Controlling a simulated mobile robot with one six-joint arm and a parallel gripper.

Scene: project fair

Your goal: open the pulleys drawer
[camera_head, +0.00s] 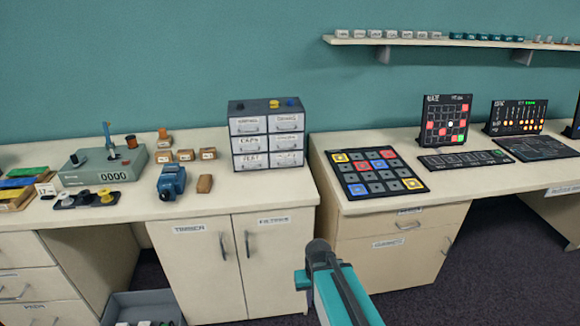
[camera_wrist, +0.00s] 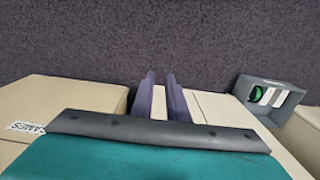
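No label that I can read clearly says pulleys. A small grey drawer cabinet (camera_head: 267,135) stands on the left counter in the head view, with several shut, labelled white drawers. The upper labels are too small to read. The desk at far left has shut drawers (camera_head: 30,284), and the right counter has a shut top drawer (camera_head: 408,222) with a bar handle. My gripper (camera_wrist: 161,76) shows in the wrist view as two dark fingers with a gap between them, empty, above cabinet tops and floor. In the head view my arm is in front of the counters.
Shut cupboard doors (camera_head: 235,262) are under the left counter. A grey crate (camera_head: 146,297) is on the floor at lower left; a grey bin with a green item (camera_wrist: 272,98) shows in the wrist view. A button board (camera_head: 376,174) is on the right counter. Dark carpet (camera_head: 488,262) lies open at right.

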